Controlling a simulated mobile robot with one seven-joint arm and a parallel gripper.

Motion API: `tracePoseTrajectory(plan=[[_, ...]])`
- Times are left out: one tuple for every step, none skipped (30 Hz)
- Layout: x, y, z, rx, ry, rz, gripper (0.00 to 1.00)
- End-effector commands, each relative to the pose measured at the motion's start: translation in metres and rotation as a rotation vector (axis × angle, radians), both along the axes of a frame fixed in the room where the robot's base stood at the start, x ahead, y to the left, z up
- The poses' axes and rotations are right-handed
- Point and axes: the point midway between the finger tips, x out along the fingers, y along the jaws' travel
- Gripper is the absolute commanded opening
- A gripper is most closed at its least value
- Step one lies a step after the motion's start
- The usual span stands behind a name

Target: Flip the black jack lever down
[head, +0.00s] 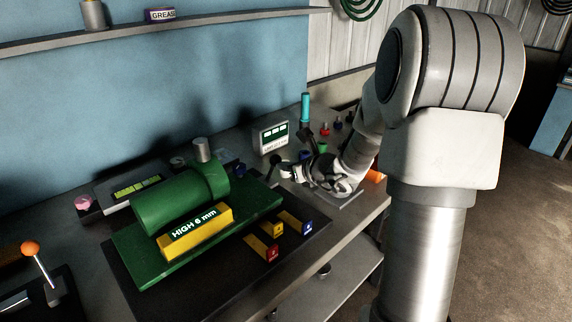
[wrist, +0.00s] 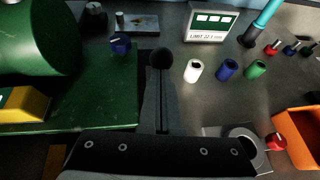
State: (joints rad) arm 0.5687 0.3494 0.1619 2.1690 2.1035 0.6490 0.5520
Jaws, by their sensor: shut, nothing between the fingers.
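The black jack lever shows as a round black knob (wrist: 161,58) in the wrist view, with a thin dark stem running down the picture from it. The knob also shows in the head view (head: 275,159), at the right end of the green base. My gripper (wrist: 162,90) is shut and empty, its dark fingers pointing at the lever, with the knob just beyond the tips. In the head view my gripper (head: 286,171) is close to the right of the knob. I cannot tell whether the fingers touch the lever. The lever's foot is hidden.
A green motor (head: 180,198) on a green base (head: 150,262) stands left, with a yellow "HIGH 6 mm" block (head: 196,232). A "LIMIT" display (wrist: 210,22) stands behind. White (wrist: 194,70), blue (wrist: 227,69) and green (wrist: 256,69) pieces and an orange bin (wrist: 300,135) are at right.

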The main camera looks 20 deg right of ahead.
Motion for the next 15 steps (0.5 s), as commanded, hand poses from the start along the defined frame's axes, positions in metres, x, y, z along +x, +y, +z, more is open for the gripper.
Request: tracePoseTrajectory(plan=[[0.002,0.001,0.006,-0.004,0.007,0.002,0.00],[0.002,0.002,0.006,-0.005,0.011,0.002,0.00],[0.003,0.002,0.007,-0.008,0.020,0.003,0.00],[0.004,0.002,0.008,-0.011,0.025,0.002,0.00],[0.005,0.003,0.009,-0.013,0.032,0.002,0.00],[0.006,0.003,0.011,-0.017,0.043,0.002,0.00],[0.007,0.004,0.013,-0.022,0.053,0.003,0.00],[0.008,0.004,0.014,-0.027,0.063,0.004,0.00],[0.010,0.005,0.016,-0.033,0.079,0.004,0.00],[0.011,0.006,0.018,-0.037,0.092,0.003,0.00],[0.013,0.006,0.020,-0.043,0.105,0.003,0.00],[0.015,0.007,0.021,-0.051,0.121,0.004,0.00],[0.016,0.008,0.022,-0.056,0.137,0.003,0.00],[0.017,0.008,0.023,-0.060,0.148,0.003,0.00],[0.019,0.009,0.024,-0.069,0.164,0.003,0.00]])
